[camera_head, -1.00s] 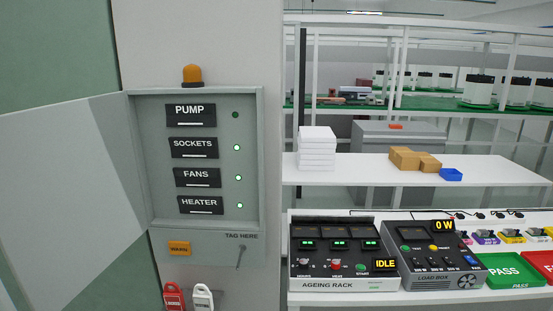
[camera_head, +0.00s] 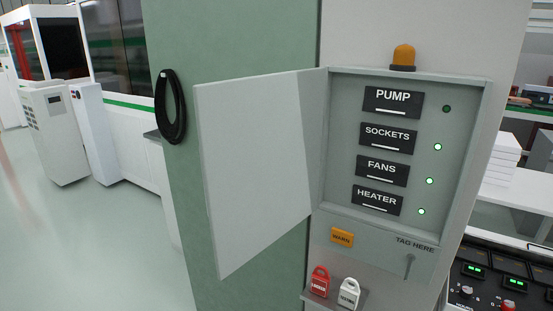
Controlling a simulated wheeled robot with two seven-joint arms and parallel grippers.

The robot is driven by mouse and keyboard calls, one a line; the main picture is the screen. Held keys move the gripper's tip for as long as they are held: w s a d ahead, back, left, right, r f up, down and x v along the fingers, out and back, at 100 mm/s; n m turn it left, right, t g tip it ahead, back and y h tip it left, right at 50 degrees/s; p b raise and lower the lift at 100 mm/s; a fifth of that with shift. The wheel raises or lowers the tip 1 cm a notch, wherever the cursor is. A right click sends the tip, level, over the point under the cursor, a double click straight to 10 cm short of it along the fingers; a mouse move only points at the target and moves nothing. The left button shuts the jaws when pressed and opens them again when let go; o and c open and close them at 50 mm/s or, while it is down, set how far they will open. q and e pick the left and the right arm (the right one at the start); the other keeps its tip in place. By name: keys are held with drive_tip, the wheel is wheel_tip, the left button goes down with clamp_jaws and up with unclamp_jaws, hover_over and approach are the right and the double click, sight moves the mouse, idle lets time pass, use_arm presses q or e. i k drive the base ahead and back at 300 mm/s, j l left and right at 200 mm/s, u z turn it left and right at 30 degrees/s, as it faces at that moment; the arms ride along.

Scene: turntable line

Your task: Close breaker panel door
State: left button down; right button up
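The breaker panel (camera_head: 484,140) is on the grey wall column in the head view. Its breakers, labelled PUMP (camera_head: 393,103), SOCKETS (camera_head: 388,138), FANS (camera_head: 382,172) and HEATER (camera_head: 377,200), are exposed. A lamp sits beside each label; the PUMP lamp is dark green and the others are lit. The panel door (camera_head: 258,165) is a plain light grey sheet, hinged on the panel's left side. It stands wide open, swung out to the left. Neither of my grippers is in the picture.
An orange beacon (camera_head: 403,57) sits on top of the panel. Below it are a TAG HERE peg (camera_head: 409,265), a red tag (camera_head: 319,281) and a white tag (camera_head: 348,293). A black hose coil (camera_head: 170,107) hangs at left. The ageing rack (camera_head: 497,280) is at lower right. Open floor (camera_head: 90,245) lies left.

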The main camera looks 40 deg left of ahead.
sight(260, 137)
drive_tip(key=i+j+z, duration=0.1)
drive_tip(key=j+z, duration=0.35)
drive_tip(key=j, duration=0.85)
drive_tip(key=k+j+z, duration=0.1)
drive_tip(key=j+z, duration=0.3)
drive_tip(key=j, duration=0.9)
